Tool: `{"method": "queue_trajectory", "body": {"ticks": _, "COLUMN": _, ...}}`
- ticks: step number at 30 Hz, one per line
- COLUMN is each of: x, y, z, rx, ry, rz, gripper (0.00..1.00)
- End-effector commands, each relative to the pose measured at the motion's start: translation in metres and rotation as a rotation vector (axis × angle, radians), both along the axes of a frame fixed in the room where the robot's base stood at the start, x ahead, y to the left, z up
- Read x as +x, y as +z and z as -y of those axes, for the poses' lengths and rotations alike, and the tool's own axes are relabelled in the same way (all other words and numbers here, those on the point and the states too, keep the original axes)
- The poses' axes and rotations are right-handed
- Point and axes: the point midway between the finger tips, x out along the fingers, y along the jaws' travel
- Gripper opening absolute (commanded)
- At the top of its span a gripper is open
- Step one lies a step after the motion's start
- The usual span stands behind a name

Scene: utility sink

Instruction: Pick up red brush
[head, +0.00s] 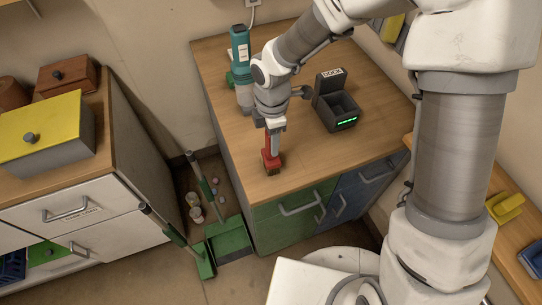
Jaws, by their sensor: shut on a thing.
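The red brush (272,163) stands upright on the wooden counter (235,140), near its front left edge. It is a small red piece with a darker lower end. My gripper (275,143) comes down on it from above and is shut on its upper part. The brush's lower end is at or close to the counter top; I cannot tell if it touches. The fingers hide part of the brush.
A black charger-like dock (338,105) with a green light stands to the right. A teal and grey bottle-like device (241,60) stands behind my gripper. A yellow-lidded box (45,135) sits further left.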

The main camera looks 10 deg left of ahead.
Motion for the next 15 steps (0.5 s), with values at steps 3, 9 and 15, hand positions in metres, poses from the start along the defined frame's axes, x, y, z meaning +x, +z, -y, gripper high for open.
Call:
{"method": "queue_trajectory", "body": {"ticks": 3, "x": 0.0002, "y": 0.0002, "z": -0.0001, "rx": 0.000, "ry": 0.000, "rz": 0.000, "gripper": 0.00}}
{"method": "queue_trajectory", "body": {"ticks": 9, "x": 0.0002, "y": 0.0004, "z": -0.0002, "rx": 0.001, "ry": 0.000, "rz": 0.001, "gripper": 0.00}}
{"method": "queue_trajectory", "body": {"ticks": 15, "x": 0.0006, "y": 0.0047, "z": -0.0003, "rx": 0.001, "ry": 0.000, "rz": 0.002, "gripper": 0.00}}
